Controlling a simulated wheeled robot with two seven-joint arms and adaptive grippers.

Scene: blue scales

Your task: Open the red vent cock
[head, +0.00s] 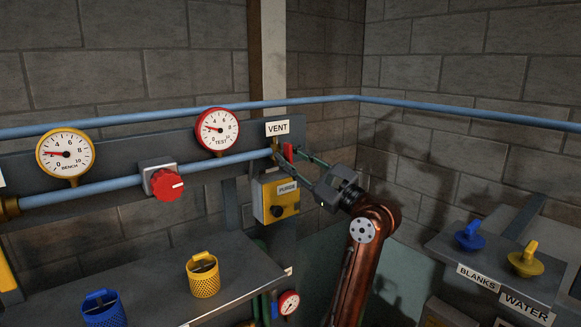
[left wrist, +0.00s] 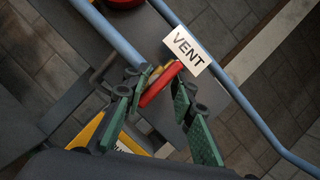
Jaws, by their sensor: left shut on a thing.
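The red vent cock (head: 288,151) is at the right end of the blue pipe, just below the white VENT sign (head: 277,128). In the left wrist view its red lever (left wrist: 161,84) lies diagonally below the VENT sign (left wrist: 187,50), with a brass-coloured part beside it. My left gripper (head: 293,158) reaches it from the right, with green-padded fingers on either side of the lever. In the left wrist view the left gripper (left wrist: 160,99) is shut on the lever; the fingers partly hide it. My right gripper is in neither view.
A yellow PURGE box (head: 268,207) with a black knob sits just below the cock. A red knob (head: 167,184) and the TEST gauge (head: 217,129) are to the left. A bench (head: 235,275) with yellow and blue baskets is below. The blue upper pipe (head: 335,98) passes above.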

